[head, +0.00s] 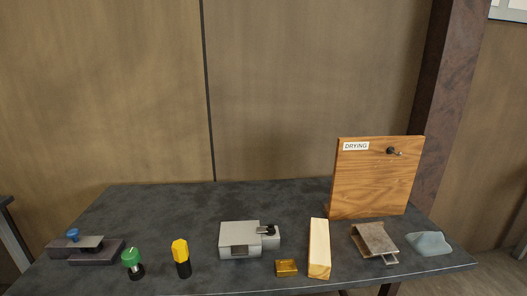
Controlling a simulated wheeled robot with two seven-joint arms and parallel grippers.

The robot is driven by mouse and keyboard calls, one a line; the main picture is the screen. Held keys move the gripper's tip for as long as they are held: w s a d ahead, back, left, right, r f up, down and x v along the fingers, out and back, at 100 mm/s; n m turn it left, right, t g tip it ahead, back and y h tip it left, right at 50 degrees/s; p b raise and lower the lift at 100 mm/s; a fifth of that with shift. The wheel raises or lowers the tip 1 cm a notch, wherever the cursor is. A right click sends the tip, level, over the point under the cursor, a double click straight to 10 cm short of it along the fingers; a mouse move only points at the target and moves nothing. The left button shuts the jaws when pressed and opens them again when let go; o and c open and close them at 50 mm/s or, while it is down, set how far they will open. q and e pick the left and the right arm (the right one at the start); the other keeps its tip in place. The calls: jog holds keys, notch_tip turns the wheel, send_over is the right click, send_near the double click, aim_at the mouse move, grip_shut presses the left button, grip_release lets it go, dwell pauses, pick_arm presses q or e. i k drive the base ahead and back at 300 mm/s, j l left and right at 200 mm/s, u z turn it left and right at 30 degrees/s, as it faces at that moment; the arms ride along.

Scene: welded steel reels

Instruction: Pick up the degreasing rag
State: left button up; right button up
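A pale blue-grey crumpled piece (428,243), which looks like the degreasing rag, lies at the right end of the dark table near its front edge. It is low and uneven, and nothing covers it. Neither of my grippers shows in the head view.
Left of the rag on the table (150,205) are a brown metal plate piece (374,240), a wooden block (319,249), a brass block (286,268), a grey device (243,239) and a yellow-and-black object (181,258). A wooden "DRYING" board (375,180) stands behind. The table's back left is clear.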

aim_at(426, 244)
jog(key=z, duration=1.3)
